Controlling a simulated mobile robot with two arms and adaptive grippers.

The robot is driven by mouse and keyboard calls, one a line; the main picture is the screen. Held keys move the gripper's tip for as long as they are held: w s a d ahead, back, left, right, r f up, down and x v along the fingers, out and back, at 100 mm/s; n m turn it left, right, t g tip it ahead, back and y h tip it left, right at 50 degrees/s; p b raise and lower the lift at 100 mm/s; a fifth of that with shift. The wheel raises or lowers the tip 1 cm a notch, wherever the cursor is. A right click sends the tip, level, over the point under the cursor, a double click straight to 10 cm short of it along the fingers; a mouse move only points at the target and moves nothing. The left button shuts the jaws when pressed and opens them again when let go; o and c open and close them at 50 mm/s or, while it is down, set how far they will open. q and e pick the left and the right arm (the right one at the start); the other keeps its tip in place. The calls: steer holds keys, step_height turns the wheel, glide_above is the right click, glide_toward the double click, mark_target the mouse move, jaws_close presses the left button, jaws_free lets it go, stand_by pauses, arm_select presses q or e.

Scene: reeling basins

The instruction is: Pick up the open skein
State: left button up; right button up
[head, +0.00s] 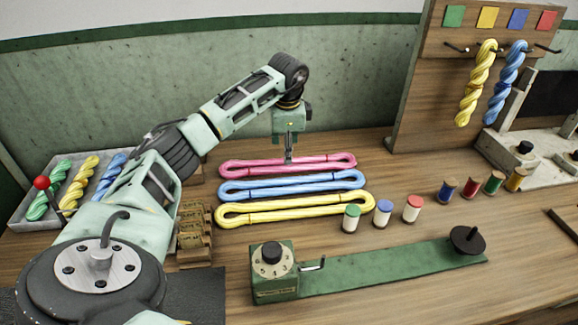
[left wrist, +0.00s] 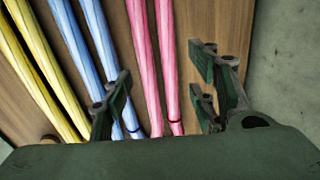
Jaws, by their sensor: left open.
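Three open skeins lie side by side on the wooden bench: a pink one (head: 335,160) at the back, a blue one (head: 345,181) in the middle and a yellow one (head: 250,214) in front. My left gripper (head: 289,156) points down over the middle of the pink skein. In the left wrist view, my open gripper (left wrist: 162,82) has its fingers on either side of the pink skein's two strands (left wrist: 167,60). The left finger overlaps the edge of the blue skein (left wrist: 75,40) in that view. I cannot tell the exact height above the bench.
A tray (head: 30,220) of twisted skeins stands at the left. Small blocks (head: 195,240) stack beside my arm. Several thread spools (head: 412,208) stand right of the skeins. A green winder (head: 390,265) lies in front. A rack (head: 425,100) with hanging twisted skeins stands at back right.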

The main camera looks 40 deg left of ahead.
mark_target(285, 166)
arm_select(q)
steer(key=f, duration=0.3)
steer(key=f+p, duration=0.1)
steer(key=f, duration=0.1)
steer(key=shift+a+f, duration=0.3)
steer(key=shift+a, duration=0.05)
steer(key=c, duration=0.9)
